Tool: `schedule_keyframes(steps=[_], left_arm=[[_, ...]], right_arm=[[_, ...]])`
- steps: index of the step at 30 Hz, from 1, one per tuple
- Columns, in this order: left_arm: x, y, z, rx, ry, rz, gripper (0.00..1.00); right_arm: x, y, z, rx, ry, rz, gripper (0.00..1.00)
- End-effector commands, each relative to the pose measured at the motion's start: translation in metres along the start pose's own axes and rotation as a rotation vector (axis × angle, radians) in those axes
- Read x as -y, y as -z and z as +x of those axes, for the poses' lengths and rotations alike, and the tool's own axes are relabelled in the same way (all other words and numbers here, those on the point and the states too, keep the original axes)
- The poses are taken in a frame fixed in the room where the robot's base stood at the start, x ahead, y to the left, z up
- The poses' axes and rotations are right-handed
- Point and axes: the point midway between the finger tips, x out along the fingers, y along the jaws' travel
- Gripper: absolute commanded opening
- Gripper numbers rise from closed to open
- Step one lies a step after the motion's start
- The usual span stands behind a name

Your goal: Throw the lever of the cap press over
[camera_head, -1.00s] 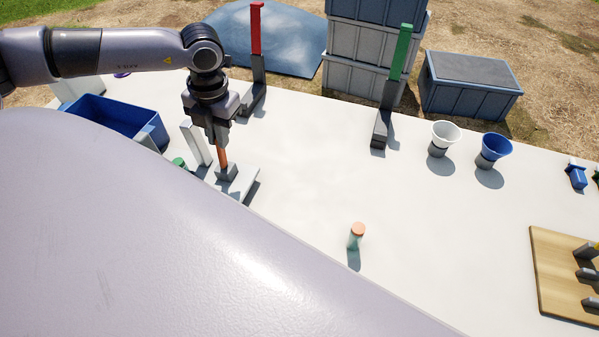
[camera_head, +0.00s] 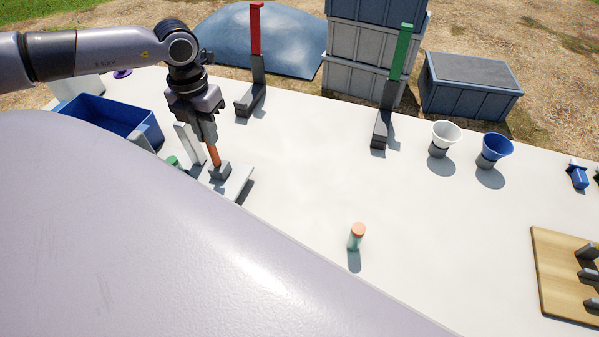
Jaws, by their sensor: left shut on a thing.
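The cap press stands at the left of the white table, with a light base plate (camera_head: 236,184), a white upright (camera_head: 189,144) and a grey block (camera_head: 220,172). Its orange lever (camera_head: 214,156) rises from the block, its top leaning a little left. My left gripper (camera_head: 211,143) points down and is shut on the lever's upper part, hiding its top. A green-topped item (camera_head: 173,162) shows beside the upright, partly hidden by my body. My right gripper is not in view.
A blue bin (camera_head: 112,117) stands behind the press. Red (camera_head: 256,30) and green (camera_head: 401,52) posts stand at the back edge. An orange-capped vial (camera_head: 356,237), white cup (camera_head: 446,133), blue cup (camera_head: 495,149) and wooden board (camera_head: 556,280) are to the right. The table's middle is clear.

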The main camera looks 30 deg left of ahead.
Motion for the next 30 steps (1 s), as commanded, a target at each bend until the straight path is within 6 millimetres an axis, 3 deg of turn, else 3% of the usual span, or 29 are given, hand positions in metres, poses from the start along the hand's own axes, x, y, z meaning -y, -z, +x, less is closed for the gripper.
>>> schedule_keyframes(steps=[24, 25, 27, 30], left_arm=[[-0.0095, -0.0001, 0.0002, 0.001, 0.031, -0.002, 0.00], [-0.0095, -0.0001, 0.0001, 0.001, 0.031, -0.002, 0.19], [-0.0095, -0.0001, 0.0001, 0.001, 0.031, -0.002, 0.41], [-0.0094, 0.0000, 0.0002, 0.001, 0.031, -0.002, 0.43]], right_arm=[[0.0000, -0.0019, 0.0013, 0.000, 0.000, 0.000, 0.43], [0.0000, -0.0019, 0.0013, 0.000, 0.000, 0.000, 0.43], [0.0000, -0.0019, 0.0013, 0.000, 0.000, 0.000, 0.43], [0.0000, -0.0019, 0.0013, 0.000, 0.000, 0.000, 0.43]])
